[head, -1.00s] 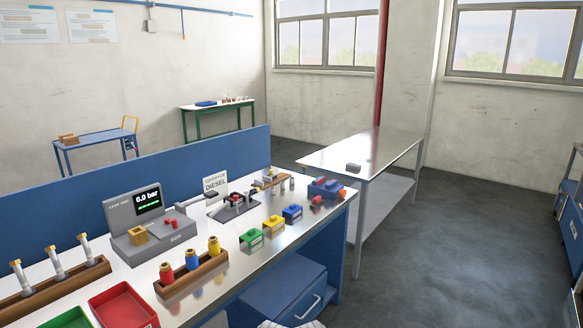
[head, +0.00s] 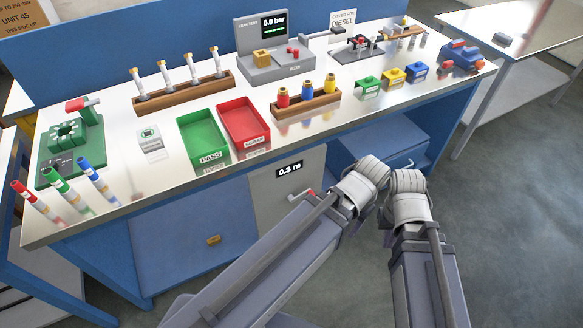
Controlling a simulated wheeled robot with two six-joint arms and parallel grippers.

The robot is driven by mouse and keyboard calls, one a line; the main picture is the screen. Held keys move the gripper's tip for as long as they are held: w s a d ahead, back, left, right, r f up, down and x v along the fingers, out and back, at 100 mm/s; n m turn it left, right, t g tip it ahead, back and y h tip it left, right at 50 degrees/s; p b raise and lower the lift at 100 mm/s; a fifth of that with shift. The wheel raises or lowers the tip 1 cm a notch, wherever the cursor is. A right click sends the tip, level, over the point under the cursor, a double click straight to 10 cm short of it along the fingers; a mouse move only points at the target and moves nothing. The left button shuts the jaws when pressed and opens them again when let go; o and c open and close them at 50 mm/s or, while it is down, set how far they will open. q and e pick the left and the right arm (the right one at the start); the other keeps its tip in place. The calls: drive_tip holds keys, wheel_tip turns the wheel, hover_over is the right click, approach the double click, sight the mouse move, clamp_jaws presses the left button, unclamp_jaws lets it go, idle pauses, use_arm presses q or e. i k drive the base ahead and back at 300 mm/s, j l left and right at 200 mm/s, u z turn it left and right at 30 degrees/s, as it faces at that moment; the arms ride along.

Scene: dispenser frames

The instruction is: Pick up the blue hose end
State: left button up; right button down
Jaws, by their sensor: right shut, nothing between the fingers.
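The blue hose end (head: 92,174) is a slim tube with a blue tip and pale bands. It leans at the front left of the bench, to the right of a green (head: 56,187) and a red hose end (head: 32,196). My right gripper (head: 408,190) is low at the right of centre, in front of the bench. It is shut and empty, far from the blue hose end; its fingertips are hard to make out. My left arm shows beside it, but I make out no left fingers.
Between my arms and the hose ends stand a red tray (head: 244,126), a green tray (head: 203,141) and a small grey block (head: 150,140). A green fixture (head: 72,138) stands behind the hose ends. A wooden rack (head: 306,104) holds red, blue and yellow pieces.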

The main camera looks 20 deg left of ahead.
sight(97, 180)
drive_tip(key=u, duration=2.45)
drive_tip(key=k+l+z, duration=0.2)
drive_tip(key=l, duration=0.15)
drive_tip(key=l+z, duration=0.15)
drive_tip(key=l, duration=0.15)
drive_tip(key=k+l+z, duration=0.2)
drive_tip(key=l, duration=0.2)
drive_tip(key=i+j, duration=0.1)
drive_tip(key=i, duration=0.45)
